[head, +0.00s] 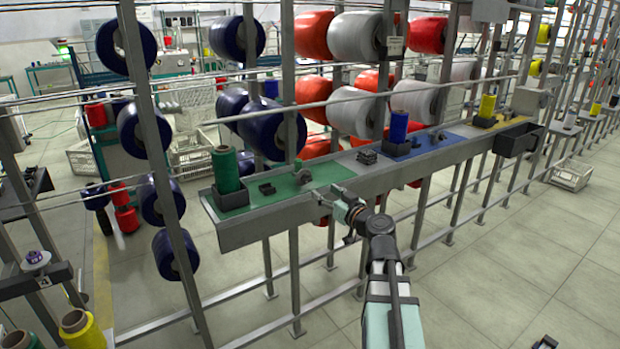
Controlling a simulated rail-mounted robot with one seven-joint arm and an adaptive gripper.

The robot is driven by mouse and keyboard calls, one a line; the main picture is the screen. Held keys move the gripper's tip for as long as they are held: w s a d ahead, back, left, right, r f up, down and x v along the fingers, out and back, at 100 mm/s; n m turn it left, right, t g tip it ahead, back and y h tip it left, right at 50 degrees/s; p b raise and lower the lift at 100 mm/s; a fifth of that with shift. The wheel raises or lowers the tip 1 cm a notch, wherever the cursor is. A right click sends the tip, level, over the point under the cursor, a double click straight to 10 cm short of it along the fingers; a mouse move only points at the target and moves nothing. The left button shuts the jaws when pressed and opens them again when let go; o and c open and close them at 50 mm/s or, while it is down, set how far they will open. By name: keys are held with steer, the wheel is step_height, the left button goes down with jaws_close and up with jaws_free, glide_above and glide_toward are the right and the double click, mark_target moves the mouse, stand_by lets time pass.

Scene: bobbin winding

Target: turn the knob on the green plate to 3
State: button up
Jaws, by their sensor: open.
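The green plate (330,174) lies on the left end of a long grey shelf. A small grey round part (303,177) that looks like the knob stands near the plate's middle; its markings and setting are too small to read. A green thread cone (226,171) stands upright in a black holder at the plate's left end. A small black fitting (267,190) lies between cone and knob. My gripper (322,198) is open at the shelf's front edge, just right of and in front of the knob, apparently apart from it.
Grey uprights and large bobbins (277,127) stand behind the shelf.

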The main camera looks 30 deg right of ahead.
mark_target(309, 181)
steer(key=w, duration=0.3)
steer(key=w+p, duration=0.1)
steer(key=w, duration=0.2)
steer(key=w+a, duration=0.1)
steer(key=w, duration=0.2)
steer(key=shift+a, duration=0.1)
steer(key=shift+s, duration=0.1)
jaws_close()
